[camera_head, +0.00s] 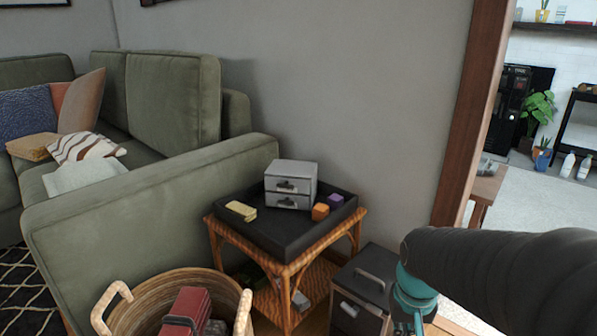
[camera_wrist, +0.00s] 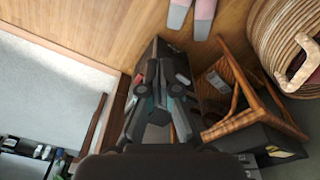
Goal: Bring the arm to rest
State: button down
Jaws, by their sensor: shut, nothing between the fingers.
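My arm reaches in from the right edge in the head view, with a dark sleeve-like link and a teal joint near the bottom. In the wrist view my gripper (camera_wrist: 160,82) is dark, shut and empty. It hangs in front of a dark cabinet in that picture. In the head view the fingers are cut off by the bottom edge.
A wicker side table (camera_head: 288,270) bears a black tray (camera_head: 268,236) with a small grey drawer box (camera_head: 291,184) and small blocks. A dark drawer cabinet (camera_head: 366,283) stands close to my arm. A woven basket (camera_head: 150,297) and a green sofa (camera_head: 160,205) are left.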

jog(key=s+a+r+t+p, duration=0.1)
jog(key=s+a+r+t, duration=0.1)
jog(key=s+r, duration=0.2)
jog(key=s+a+r+n+t+p, duration=0.1)
jog(key=s+r, duration=0.3)
jog(key=r, duration=0.5)
jog(key=shift+a+t+p, duration=0.4)
jog(key=shift+a+t, duration=0.05)
jog(key=shift+t, duration=0.25)
jog(key=c, duration=1.9)
grip_release()
